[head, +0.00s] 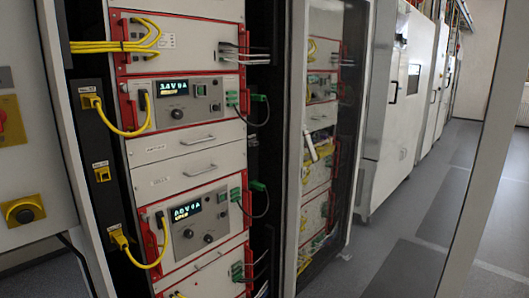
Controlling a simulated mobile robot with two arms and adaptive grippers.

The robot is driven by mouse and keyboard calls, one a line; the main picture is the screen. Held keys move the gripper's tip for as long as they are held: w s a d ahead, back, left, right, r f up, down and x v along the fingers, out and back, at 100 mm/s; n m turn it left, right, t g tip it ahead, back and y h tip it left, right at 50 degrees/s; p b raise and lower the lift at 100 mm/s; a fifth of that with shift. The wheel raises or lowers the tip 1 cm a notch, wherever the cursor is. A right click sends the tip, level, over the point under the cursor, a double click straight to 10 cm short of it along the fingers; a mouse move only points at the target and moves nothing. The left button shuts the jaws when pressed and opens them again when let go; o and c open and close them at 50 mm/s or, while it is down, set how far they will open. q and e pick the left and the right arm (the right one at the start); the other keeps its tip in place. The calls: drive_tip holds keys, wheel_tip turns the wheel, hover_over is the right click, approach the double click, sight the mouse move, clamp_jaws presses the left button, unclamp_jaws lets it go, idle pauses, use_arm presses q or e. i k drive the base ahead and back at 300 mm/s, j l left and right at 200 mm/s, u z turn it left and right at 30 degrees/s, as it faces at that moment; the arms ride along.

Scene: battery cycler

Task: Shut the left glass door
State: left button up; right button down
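The rack bay in front of me stands open, with no glass across its instruments. A pale upright (295,130) runs along the bay's right side. A slanted pale bar (485,165) crosses the right of the view close to me and looks like the free edge of a glass door swung open toward me. The clear area between these two looks like its glass, though the pane is hard to make out. I cannot tell for sure that this is the left door. Its handle is not visible. Neither gripper is in view.
The open bay holds power units with lit displays (173,87), green plugs and yellow cables (120,118). Further instruments appear right of the upright. White cabinets (397,100) line the aisle; its grey floor (430,215) looks clear.

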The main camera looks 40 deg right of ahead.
sight(511, 65)
drive_tip(key=k+l, duration=0.1)
drive_tip(key=l, duration=0.35)
drive_tip(key=k+l+u, duration=0.1)
drive_tip(key=l, duration=0.35)
drive_tip(key=k+l, duration=0.1)
drive_tip(key=l, duration=0.35)
drive_tip(key=k+l+u, duration=0.1)
drive_tip(key=l, duration=0.35)
drive_tip(key=k+l, duration=0.1)
drive_tip(key=l, duration=0.35)
drive_tip(key=k+l+u, duration=0.1)
drive_tip(key=l, duration=0.45)
drive_tip(key=k+l+u, duration=0.15)
drive_tip(key=k+l, duration=0.15)
drive_tip(key=l, duration=0.2)
drive_tip(key=k+l+u, duration=0.1)
drive_tip(key=l, duration=0.4)
drive_tip(key=k+l+u, duration=0.15)
drive_tip(key=k+l, duration=0.2)
drive_tip(key=l, duration=0.15)
drive_tip(key=k+l+u, duration=0.1)
drive_tip(key=k+l, duration=0.2)
drive_tip(key=l, duration=0.15)
drive_tip(key=k+l+u, duration=0.15)
drive_tip(key=l, duration=0.9)
drive_tip(key=k+l+u, duration=0.15)
drive_tip(key=l, duration=1.2)
drive_tip(key=u, duration=0.05)
